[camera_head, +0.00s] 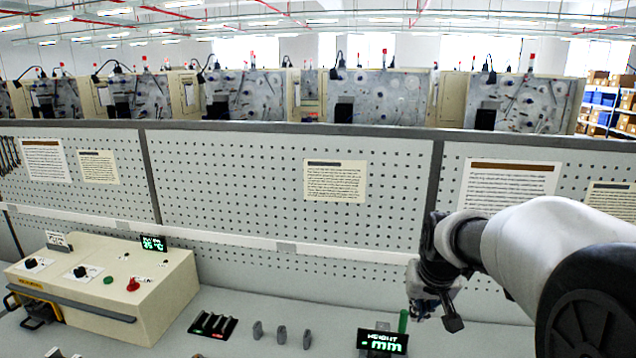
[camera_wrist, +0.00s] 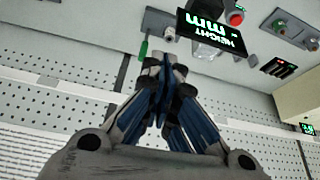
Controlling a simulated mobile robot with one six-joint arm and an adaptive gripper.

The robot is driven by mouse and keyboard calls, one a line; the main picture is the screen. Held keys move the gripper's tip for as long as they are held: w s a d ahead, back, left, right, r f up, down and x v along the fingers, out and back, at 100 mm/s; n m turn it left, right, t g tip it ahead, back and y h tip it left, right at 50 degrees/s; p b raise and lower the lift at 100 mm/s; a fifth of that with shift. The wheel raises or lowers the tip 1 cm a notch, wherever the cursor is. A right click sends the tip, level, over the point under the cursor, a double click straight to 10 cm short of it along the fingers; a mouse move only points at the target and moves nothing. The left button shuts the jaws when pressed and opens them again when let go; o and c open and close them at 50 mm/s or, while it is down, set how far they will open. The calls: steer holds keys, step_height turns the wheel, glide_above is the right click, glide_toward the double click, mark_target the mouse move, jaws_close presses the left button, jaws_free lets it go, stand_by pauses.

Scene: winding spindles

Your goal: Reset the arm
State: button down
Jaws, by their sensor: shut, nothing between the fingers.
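My gripper (camera_head: 436,306) is at the right in the head view, in front of the pegboard and above the bench. In the wrist view my gripper (camera_wrist: 162,62) is shut, with its fingertips together and nothing between them. In the head view it hangs close to the green upright piece (camera_head: 403,321) and the height display (camera_head: 382,341). I cannot tell whether it touches either one. The height display also shows upside down at the top of the wrist view (camera_wrist: 212,33).
A cream control box (camera_head: 152,290) with knobs and a red button stands at left on the bench. The perforated panel (camera_head: 230,180) closes off the back. Machines stand behind it.

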steer(key=s+a+r, duration=0.2)
steer(key=s, duration=0.7)
steer(key=s+a+r+n, duration=0.1)
steer(key=s+a, duration=0.1)
steer(key=s, duration=0.8)
steer(key=s+a+r, duration=0.2)
steer(key=s+a, duration=0.1)
steer(key=s, duration=0.6)
step_height(320, 180, down, 15)
steer(key=s+b, duration=0.2)
steer(key=b, duration=1)
steer(key=shift+s+d+y, duration=0.25)
steer(key=shift+s+y, duration=0.05)
steer(key=shift+s, duration=0.05)
steer(key=shift+r, duration=0.1)
